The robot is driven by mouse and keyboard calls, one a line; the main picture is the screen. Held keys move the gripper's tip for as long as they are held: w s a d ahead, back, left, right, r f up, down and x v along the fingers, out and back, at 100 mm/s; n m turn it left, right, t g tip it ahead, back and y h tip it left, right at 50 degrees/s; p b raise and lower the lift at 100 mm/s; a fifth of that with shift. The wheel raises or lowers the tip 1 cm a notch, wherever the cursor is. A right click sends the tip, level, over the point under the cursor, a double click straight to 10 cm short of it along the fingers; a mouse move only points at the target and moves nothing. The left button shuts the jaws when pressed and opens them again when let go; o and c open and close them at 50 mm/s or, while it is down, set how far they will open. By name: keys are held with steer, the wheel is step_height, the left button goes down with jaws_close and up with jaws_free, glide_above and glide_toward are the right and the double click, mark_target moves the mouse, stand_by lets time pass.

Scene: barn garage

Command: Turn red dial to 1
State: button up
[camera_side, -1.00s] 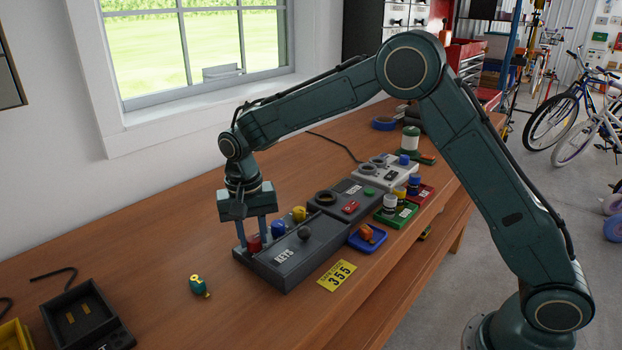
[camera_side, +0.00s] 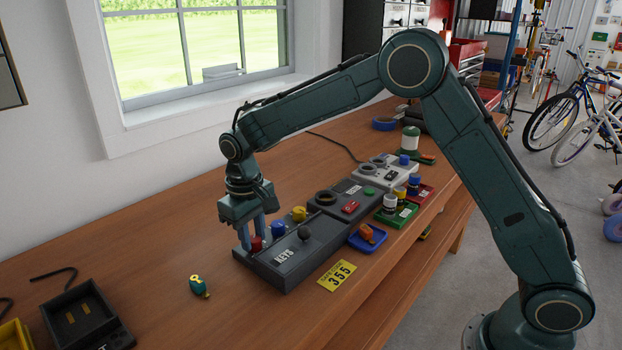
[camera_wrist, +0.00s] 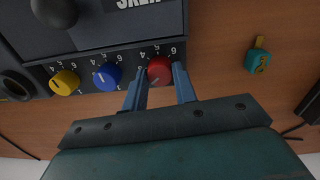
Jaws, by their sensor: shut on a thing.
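The red dial (camera_side: 256,244) is on the left end of the dark grey KEYS box (camera_side: 283,272), in a row with a blue dial (camera_side: 278,229) and a yellow dial (camera_side: 299,213). My gripper (camera_side: 251,236) points down and is shut on the red dial. In the wrist view, its two blue-grey fingers (camera_wrist: 160,76) stand on either side of the red dial (camera_wrist: 159,70). Numbers ring the dial, partly hidden by the fingers. A pale mark on the dial points toward the lower left there, but I cannot read its number.
A teal and yellow wind-up key (camera_side: 199,286) lies left of the box. A yellow 355 card (camera_side: 337,275) and a blue tray (camera_side: 367,240) lie in front. More panels (camera_side: 341,198) adjoin at right. A dark open box (camera_side: 85,315) stands at lower left.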

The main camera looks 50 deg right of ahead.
steer(key=n, duration=0.5)
steer(key=shift+n, duration=0.3)
steer(key=n, duration=0.4)
steer(key=shift+n, duration=0.3)
steer(key=o, duration=1)
steer(key=shift+s, duration=0.1)
